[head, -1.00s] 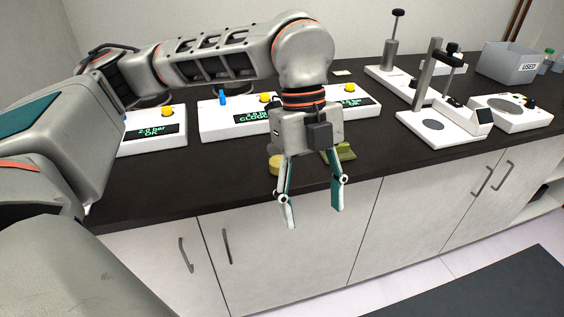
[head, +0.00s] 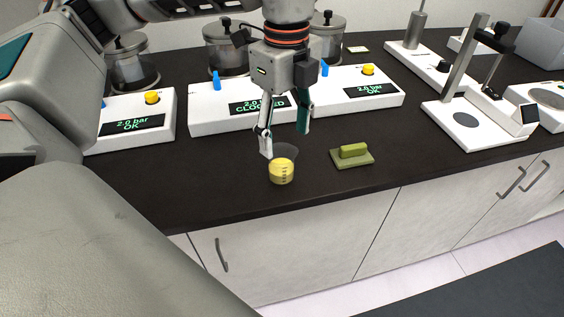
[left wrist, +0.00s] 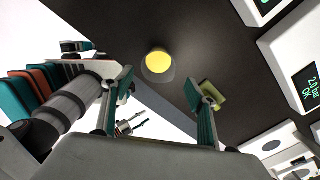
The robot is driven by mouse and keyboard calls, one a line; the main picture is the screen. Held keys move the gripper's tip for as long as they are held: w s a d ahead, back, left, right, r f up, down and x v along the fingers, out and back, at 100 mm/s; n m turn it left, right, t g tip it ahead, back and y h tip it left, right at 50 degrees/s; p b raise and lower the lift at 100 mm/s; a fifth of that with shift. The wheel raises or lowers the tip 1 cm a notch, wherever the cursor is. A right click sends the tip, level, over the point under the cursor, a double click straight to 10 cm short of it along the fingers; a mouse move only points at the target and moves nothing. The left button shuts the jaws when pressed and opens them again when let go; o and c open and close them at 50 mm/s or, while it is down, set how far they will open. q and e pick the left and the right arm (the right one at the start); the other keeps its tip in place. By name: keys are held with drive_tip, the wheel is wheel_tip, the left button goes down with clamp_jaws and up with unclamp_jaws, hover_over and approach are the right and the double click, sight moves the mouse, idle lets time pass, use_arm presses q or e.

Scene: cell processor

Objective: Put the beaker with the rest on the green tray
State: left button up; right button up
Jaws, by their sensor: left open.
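The beaker (head: 282,170) is clear, holds yellow liquid and stands upright near the counter's front edge. It also shows in the left wrist view (left wrist: 158,63), just beyond the fingertips. My left gripper (head: 284,140) is open and empty, pointing down, with its fingers above and slightly behind the beaker, seemingly not touching it. An olive-green flat piece with a raised block (head: 351,156) lies right of the beaker; I cannot tell whether it is the tray. No other green tray is visible. A small gripper-like shape (left wrist: 130,124), perhaps my right gripper, shows in the left wrist view.
White pressure units with displays (head: 240,108) stand behind the beaker, with lidded metal pots (head: 226,48) behind them. A white stand (head: 470,130) is at the right. A grey bin (head: 541,42) stands at the back right. The dark counter (head: 210,185) is clear left of the beaker.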

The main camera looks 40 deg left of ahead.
sight(282, 154)
use_arm(q)
drive_tip(key=f, duration=0.5)
drive_tip(key=shift+s+a+f, duration=0.15)
drive_tip(key=shift+a+f, duration=0.15)
drive_tip(key=shift+f, duration=0.05)
drive_tip(key=c, duration=1.3)
